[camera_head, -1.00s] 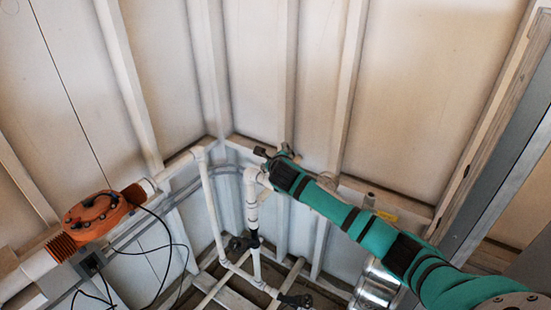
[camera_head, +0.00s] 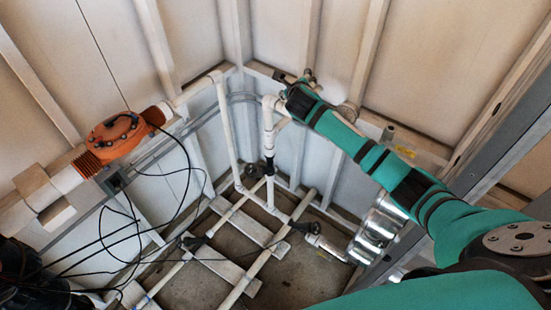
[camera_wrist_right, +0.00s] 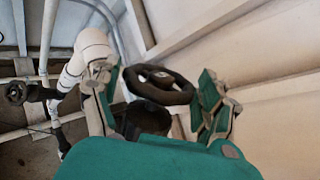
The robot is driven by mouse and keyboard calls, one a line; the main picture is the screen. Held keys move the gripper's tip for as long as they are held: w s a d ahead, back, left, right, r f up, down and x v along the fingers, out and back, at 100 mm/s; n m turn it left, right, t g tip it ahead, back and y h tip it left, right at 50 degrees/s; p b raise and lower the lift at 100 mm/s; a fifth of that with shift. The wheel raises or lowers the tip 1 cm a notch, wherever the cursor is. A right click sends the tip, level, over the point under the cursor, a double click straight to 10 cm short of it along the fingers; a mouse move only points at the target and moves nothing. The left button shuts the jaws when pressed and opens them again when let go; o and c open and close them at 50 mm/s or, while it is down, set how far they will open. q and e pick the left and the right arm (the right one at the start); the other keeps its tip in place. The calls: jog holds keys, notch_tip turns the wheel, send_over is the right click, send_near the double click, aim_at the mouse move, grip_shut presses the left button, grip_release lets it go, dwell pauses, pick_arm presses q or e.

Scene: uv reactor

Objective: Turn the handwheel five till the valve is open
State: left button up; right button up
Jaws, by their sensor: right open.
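A black handwheel (camera_wrist_right: 158,85) with a spoked rim shows in the right wrist view, between the fingers of my right gripper (camera_wrist_right: 155,92). The gripper is open, with one finger on each side of the wheel. I cannot tell whether a finger touches the rim. In the head view my right gripper (camera_head: 297,84) is at the top of the white vertical pipe (camera_head: 268,130), near the corner. The wheel cannot be made out clearly there. No number is readable on it, and the valve's state is not visible. My left gripper is not in view.
Other dark handwheels sit lower on the pipes (camera_head: 251,171) (camera_head: 307,227) (camera_head: 192,243). An orange fitting (camera_head: 118,137) is on the left pipe, with black cables hanging below it. A shiny metal cylinder (camera_head: 376,228) stands below my right arm. White frame bars cross the floor.

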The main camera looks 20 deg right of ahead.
jog(key=shift+a+f+m+h+b, duration=0.2)
jog(key=shift+m+h+b, duration=0.2)
jog(key=shift+h, duration=0.7)
jog(key=m+g+h+b, duration=0.1)
jog(key=h+b, duration=0.3)
jog(key=b, duration=0.5)
jog(key=m+g+h+b, duration=0.1)
jog(key=m+h+b, duration=0.2)
jog(key=b, duration=0.7)
jog(key=m+g+h+b, duration=0.2)
jog(key=h+b, duration=0.3)
jog(key=b, duration=0.5)
jog(key=shift+f+h, duration=0.3)
jog(key=shift+a+r+b, duration=0.1)
jog(key=shift+a+b, duration=0.05)
jog(key=shift+b, duration=0.2)
jog(key=b+v, duration=0.1)
jog(key=v, duration=1.6)
jog(key=s+d+f+m+y, duration=0.1)
jog(key=s+f+m+y, duration=0.1)
jog(key=f, duration=0.9)
jog(key=s+d+f+m+y, duration=0.2)
jog(key=f+m+y, duration=0.2)
jog(key=f, duration=0.7)
jog(key=shift+s+y, duration=0.3)
jog(key=shift+y, duration=0.5)
jog(key=shift+o, duration=0.4)
jog(key=shift+d, duration=0.1)
